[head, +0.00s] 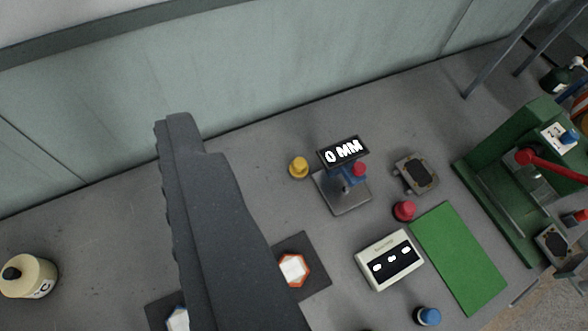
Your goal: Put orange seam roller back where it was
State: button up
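My gripper (182,122) shows as a large dark grey finger shape rising from the bottom edge, with its tip over the back of the grey table. I cannot make out two separate fingertips, so its opening does not show, and I see nothing held at the tip. I cannot pick out an orange seam roller for sure. An orange-red hexagon with a white middle (294,269) lies on a dark square mat (318,262) just right of my gripper. A similar blue-edged piece (177,320) is partly hidden behind my gripper at the bottom.
A gauge stand with a "0 MM" display (344,152) stands mid-table. Near it are a yellow knob-shaped piece (299,167), a red one (404,211) and a white box (390,260). A green mat (460,258) and green press (500,185) stand right; a cream pot (28,277) stands left.

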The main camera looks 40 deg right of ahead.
jog(key=s+r+n+t, duration=0.1)
jog(key=s+r+t, duration=0.1)
jog(key=s+r, duration=0.2)
jog(key=shift+s, duration=0.45)
jog(key=shift+a, duration=0.1)
dwell(0.8)
